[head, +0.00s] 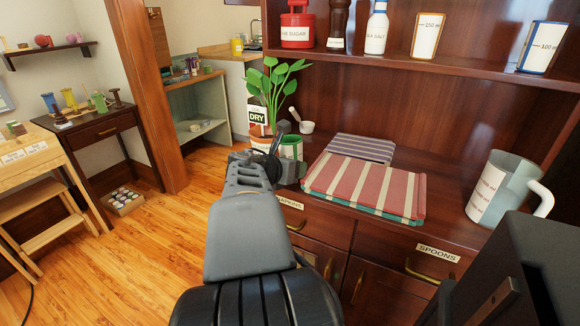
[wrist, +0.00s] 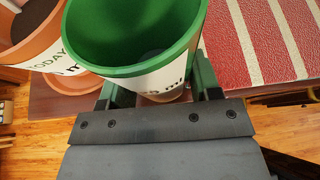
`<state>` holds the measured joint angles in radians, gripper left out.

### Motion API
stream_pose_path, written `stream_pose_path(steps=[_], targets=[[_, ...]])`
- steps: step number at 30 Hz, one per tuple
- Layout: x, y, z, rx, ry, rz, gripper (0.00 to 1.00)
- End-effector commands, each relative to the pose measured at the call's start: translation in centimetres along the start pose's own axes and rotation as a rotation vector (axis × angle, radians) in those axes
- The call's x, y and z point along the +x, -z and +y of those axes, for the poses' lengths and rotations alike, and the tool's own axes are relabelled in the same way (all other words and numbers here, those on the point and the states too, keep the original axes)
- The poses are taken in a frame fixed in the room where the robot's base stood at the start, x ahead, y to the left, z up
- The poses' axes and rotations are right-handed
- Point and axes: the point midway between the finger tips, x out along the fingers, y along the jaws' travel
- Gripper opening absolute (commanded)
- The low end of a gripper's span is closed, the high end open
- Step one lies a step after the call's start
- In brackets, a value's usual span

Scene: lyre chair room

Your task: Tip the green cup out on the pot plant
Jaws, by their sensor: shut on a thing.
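The green cup (head: 292,148) has a white outside with dark print and a green inside. In the wrist view the green cup (wrist: 135,35) stands between my fingers, looking upright; something pale shows at its bottom. My gripper (head: 288,172) is shut on it; the wrist view shows the gripper (wrist: 150,98) on both sides of the cup. The pot plant (head: 275,88), leafy with a "DRY" tag, stands just behind and left of the cup. Its terracotta pot (wrist: 40,62) with dark soil shows at the wrist view's upper left. I cannot tell whether cup and pot touch.
Folded striped cloths (head: 365,187) lie right of the cup, with a small white scoop (head: 306,127) behind. A clear jug (head: 502,188) stands at the counter's right. A shelf (head: 400,65) with canisters runs above. The counter's front edge drops to labelled drawers (head: 438,252).

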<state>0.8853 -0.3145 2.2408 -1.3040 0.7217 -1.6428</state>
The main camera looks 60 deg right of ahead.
Motion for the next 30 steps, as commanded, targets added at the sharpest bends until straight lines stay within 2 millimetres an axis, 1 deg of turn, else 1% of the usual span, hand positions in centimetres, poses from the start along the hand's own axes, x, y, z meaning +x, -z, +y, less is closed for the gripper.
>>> stream_pose_path(steps=[30], targets=[[-0.35, -1.03, 0.47, -0.14, 0.057, 0.065, 0.33]])
